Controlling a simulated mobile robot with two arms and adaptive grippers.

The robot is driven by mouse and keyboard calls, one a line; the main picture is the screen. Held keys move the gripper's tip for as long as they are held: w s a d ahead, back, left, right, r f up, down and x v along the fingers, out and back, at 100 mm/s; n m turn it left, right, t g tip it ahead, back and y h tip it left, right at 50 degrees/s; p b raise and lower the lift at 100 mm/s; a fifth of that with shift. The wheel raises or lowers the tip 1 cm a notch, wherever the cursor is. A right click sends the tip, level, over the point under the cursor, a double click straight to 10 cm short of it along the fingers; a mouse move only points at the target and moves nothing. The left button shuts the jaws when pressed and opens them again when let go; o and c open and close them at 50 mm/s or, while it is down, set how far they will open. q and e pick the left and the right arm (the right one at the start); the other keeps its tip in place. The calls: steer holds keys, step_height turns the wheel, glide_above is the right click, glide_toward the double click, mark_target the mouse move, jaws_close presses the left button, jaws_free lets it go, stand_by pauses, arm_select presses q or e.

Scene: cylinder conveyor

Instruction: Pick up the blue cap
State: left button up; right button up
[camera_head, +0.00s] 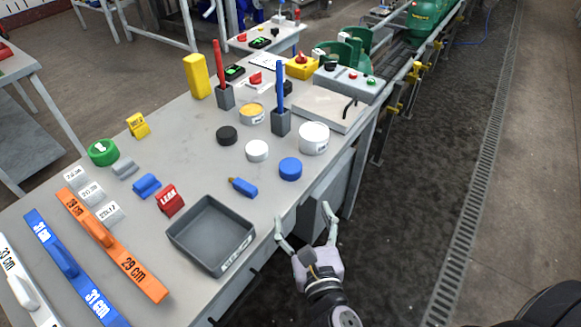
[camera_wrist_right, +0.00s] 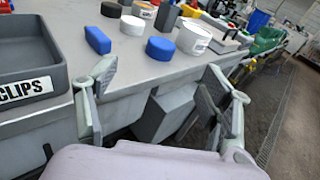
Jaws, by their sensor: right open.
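The blue cap (camera_head: 290,169) is a short round disc lying on the grey table near its right edge. It also shows in the right wrist view (camera_wrist_right: 160,48), beyond the open fingers and near the table edge. My right gripper (camera_head: 305,229) is open and empty, off the table's front edge and nearer to me than the cap. In the right wrist view its two fingers (camera_wrist_right: 165,98) are spread wide with nothing between them. My left gripper is not in view.
A grey clips tray (camera_head: 211,235) sits at the table edge left of my right gripper. A blue USB-like piece (camera_head: 243,187), a white cap (camera_head: 257,151), a black cap (camera_head: 227,135) and a white tub (camera_head: 314,138) stand around the blue cap. Pen holders (camera_head: 281,122) stand behind.

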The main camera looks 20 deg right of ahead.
steer(key=m, duration=0.1)
steer(key=p, duration=0.2)
glide_toward(291, 169)
steer(key=w, duration=0.3)
steer(key=shift+a+g+h, duration=0.1)
steer(key=shift+g+h, duration=0.2)
steer(key=shift+g, duration=0.1)
steer(key=shift+x, duration=3.2)
steer(key=shift+r, duration=0.1)
steer(key=c, duration=1)
steer(key=shift+r, duration=0.1)
steer(key=shift+c, duration=0.2)
